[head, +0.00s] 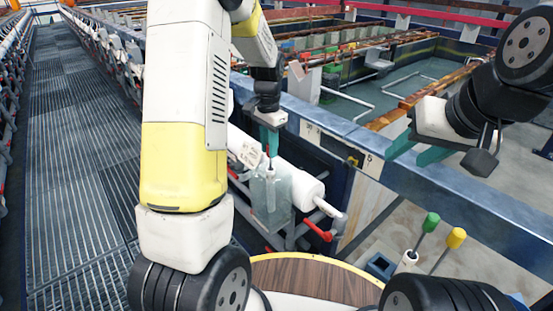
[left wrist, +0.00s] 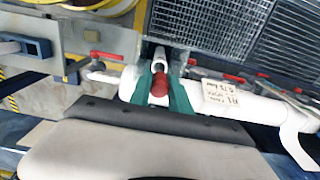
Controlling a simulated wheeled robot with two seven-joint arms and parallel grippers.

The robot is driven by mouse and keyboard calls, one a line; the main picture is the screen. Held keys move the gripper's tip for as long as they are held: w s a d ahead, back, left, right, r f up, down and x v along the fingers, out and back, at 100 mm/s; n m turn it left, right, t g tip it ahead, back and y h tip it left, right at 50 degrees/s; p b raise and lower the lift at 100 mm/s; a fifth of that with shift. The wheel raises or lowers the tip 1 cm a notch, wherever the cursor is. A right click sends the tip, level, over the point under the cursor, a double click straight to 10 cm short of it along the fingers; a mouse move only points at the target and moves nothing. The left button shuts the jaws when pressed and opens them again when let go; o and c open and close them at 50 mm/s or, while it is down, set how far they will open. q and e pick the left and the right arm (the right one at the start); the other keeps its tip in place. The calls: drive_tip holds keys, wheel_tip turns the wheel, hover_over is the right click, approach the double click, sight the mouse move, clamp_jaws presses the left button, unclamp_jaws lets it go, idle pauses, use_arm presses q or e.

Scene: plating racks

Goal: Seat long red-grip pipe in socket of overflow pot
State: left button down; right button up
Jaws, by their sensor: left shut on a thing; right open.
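My left gripper (head: 268,144) points down over the pale, see-through overflow pot (head: 272,205), which stands beside a thick white pipe. Its green fingers are shut on the red grip of the long pipe; this grip (left wrist: 160,87) shows between the fingers in the left wrist view. A thin pale length of the pipe (head: 270,171) shows below the fingers, at the top of the pot. The socket is hidden, and I cannot tell whether the pipe's lower end is in it. My right gripper (head: 428,155) is open and empty at the right, above the blue rail.
A thick white pipe (head: 305,188) with a red valve handle (head: 317,230) runs beside the pot. Green-topped (head: 431,222) and yellow-topped (head: 456,238) rods stand near a dark blue holder (head: 380,265). A round wooden top (head: 315,276) is in front. Grated walkway (head: 75,170) lies left.

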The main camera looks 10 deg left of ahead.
use_arm(q)
drive_tip(key=shift+f, duration=2.45)
drive_tip(key=c, duration=1.2)
unclamp_jaws()
wheel_tip(320, 180, up, 12)
drive_tip(key=shift+r, duration=0.1)
drive_tip(key=s+r+n+t+h, duration=0.1)
drive_tip(key=s+r+n+t, duration=0.2)
drive_tip(key=s+r, duration=0.65)
drive_tip(key=s+d+n+t, duration=0.1)
drive_tip(key=s+n, duration=0.1)
drive_tip(key=s, duration=0.5)
drive_tip(key=s+d+r+n+t+h, duration=0.1)
drive_tip(key=s+n+t, duration=0.1)
drive_tip(key=s, duration=0.5)
drive_tip(key=shift+s+d+r, duration=0.2)
drive_tip(key=shift+s+r, duration=0.05)
drive_tip(key=shift+r, duration=0.05)
